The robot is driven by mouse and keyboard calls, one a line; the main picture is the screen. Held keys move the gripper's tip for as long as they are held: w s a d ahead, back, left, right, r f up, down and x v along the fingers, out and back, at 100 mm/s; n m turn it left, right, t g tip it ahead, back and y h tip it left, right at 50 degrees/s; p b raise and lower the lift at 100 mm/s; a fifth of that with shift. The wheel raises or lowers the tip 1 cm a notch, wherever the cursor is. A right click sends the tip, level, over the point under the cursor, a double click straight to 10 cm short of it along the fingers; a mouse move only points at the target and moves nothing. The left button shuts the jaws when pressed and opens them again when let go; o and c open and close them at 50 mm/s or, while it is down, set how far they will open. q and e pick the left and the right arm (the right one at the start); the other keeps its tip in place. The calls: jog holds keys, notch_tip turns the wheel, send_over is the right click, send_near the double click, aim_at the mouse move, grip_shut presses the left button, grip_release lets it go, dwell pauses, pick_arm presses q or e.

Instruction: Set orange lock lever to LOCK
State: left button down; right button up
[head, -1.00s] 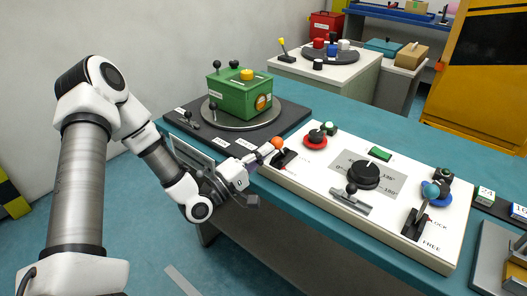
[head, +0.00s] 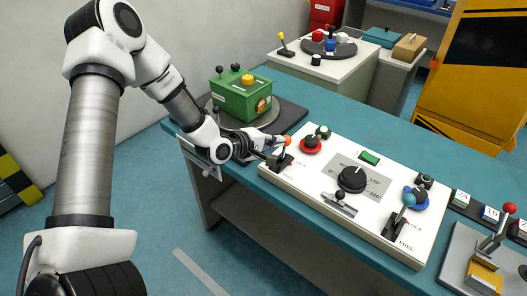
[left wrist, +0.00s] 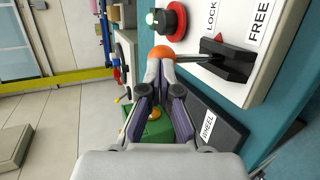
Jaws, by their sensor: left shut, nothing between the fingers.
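The orange lock lever's ball knob (head: 288,139) stands above its black base (head: 279,162) at the left end of the white panel. In the left wrist view the orange ball (left wrist: 163,51) is just beyond my fingertips, and its shaft runs left from the black base (left wrist: 228,62). The lever appears to lean toward the panel's far side, the side of the LOCK label (left wrist: 212,17). The FREE label (left wrist: 259,20) is farther right. My left gripper (head: 277,141) is shut and empty, right against or behind the ball; exact contact cannot be told. My right gripper is not in view.
A green box (head: 242,97) on a round plate is left of the panel. The white panel (head: 325,154) also carries a black dial (head: 352,179) and a teal-knobbed lever (head: 408,200).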

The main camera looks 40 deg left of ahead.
pick_arm(q)
jog(key=shift+w+d+g, duration=0.1)
jog(key=shift+w+g, duration=1)
jog(key=shift+w, duration=0.45)
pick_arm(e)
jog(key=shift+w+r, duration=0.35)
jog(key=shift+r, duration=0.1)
pick_arm(q)
jog(key=shift+r, duration=0.15)
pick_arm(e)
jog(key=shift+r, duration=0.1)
